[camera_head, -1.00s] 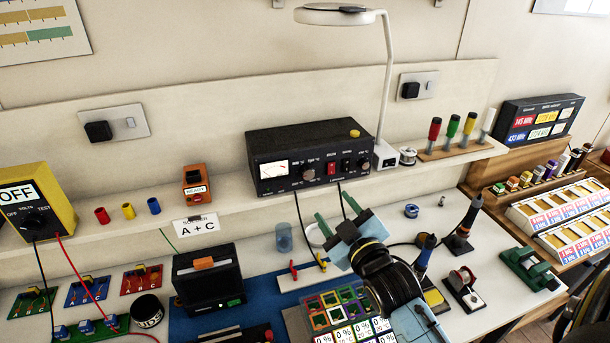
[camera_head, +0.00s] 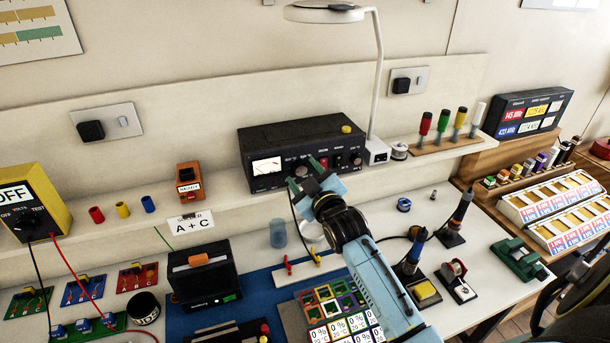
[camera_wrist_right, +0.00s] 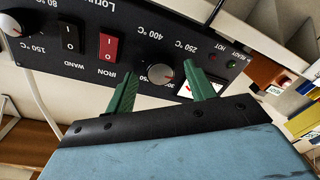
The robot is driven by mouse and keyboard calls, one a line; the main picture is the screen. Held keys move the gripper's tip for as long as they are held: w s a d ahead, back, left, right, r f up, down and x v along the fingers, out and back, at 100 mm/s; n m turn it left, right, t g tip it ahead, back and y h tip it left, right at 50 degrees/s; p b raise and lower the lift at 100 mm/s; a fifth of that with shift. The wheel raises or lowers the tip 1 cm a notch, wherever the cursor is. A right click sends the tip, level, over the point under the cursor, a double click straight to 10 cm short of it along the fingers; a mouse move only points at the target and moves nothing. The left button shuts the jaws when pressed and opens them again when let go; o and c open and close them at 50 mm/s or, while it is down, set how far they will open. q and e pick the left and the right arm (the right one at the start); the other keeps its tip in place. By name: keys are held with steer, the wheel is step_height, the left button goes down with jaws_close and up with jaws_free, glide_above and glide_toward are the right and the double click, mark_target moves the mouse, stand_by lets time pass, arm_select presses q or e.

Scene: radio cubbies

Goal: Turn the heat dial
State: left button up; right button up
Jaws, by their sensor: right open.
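The black soldering station (camera_head: 290,140) stands on the shelf, with a lit meter (camera_head: 267,166) at its left end. In the wrist view, upside down, its silver heat dial (camera_wrist_right: 160,74) sits between 250 °C and 400 °C marks, near the IRON label. My right gripper (camera_head: 306,176) reaches up to the station's front. Its green fingers are open, one on each side of the dial in the wrist view (camera_wrist_right: 161,68). I cannot tell whether they touch it. In the head view the gripper partly hides this dial. My left gripper is not in view.
A red IRON switch (camera_wrist_right: 110,46) and black WAND switch (camera_wrist_right: 70,37) lie beside the dial, with a second knob (camera_wrist_right: 12,22) further along. The lamp (camera_head: 375,90) rises at the station's right. A coloured cell tray (camera_head: 330,300) lies below my arm.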

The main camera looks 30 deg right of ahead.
steer(key=shift+c, duration=0.6)
steer(key=c, duration=0.9)
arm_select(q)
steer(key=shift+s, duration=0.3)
arm_select(e)
steer(key=shift+o, duration=0.2)
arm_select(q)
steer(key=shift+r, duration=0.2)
arm_select(e)
steer(key=shift+m, duration=0.4)
steer(key=m+p, duration=0.2)
steer(key=m, duration=0.2)
steer(key=shift+m, duration=0.4)
steer(key=m+p, duration=0.1)
steer(key=m, duration=0.2)
steer(key=shift+m+t, duration=0.3)
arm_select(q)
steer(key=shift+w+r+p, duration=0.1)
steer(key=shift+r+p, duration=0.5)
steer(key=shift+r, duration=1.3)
arm_select(e)
steer(key=shift+f+m+h, duration=0.1)
steer(key=shift+m+h, duration=0.3)
steer(key=shift+m, duration=1.1)
